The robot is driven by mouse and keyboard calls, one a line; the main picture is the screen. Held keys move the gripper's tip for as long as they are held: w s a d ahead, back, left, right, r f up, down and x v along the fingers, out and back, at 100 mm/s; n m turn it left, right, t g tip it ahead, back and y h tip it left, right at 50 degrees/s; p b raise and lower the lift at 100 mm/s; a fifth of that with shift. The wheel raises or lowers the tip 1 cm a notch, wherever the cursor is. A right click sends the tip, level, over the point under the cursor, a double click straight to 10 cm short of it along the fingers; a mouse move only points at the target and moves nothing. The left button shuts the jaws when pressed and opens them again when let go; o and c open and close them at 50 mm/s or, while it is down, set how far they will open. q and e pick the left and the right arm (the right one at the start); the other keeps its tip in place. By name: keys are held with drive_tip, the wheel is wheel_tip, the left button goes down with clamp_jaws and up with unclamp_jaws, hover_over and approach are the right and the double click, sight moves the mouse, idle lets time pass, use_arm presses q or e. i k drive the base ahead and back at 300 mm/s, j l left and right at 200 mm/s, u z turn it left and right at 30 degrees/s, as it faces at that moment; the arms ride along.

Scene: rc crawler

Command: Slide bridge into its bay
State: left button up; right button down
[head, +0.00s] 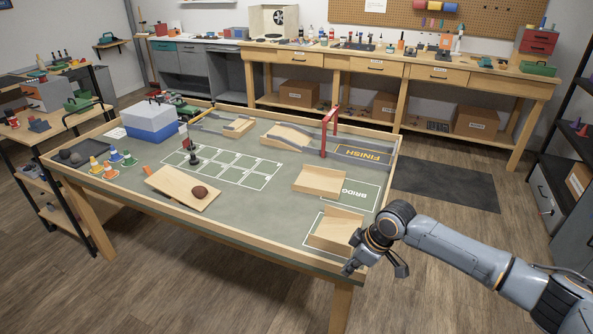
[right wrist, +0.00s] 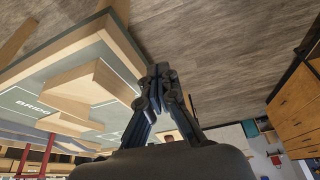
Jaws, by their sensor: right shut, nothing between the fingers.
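The bay marked BRIDGE (head: 362,193) is a white outline with lettering on the green table top. A pale wooden piece with raised edges (head: 318,181) lies at the left side of this bay, partly over its outline. A second, stepped wooden piece (head: 335,232) stands in another white outline at the near right corner. I cannot tell for certain which is the bridge. In the right wrist view, the stepped piece (right wrist: 90,85) is left of the fingers. My right gripper (right wrist: 160,72) is shut, empty and apart from it, by the table's corner. My left gripper is not in view.
The table's raised wooden rim (head: 290,264) runs along its edge. A tilted board (head: 178,190) with a brown rock, small cones (head: 110,165), a blue and white box (head: 150,119) and a red arch (head: 329,130) stand farther off. The mat between board and stepped piece is clear.

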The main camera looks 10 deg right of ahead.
sight(321, 180)
drive_tip(key=i, duration=1.95)
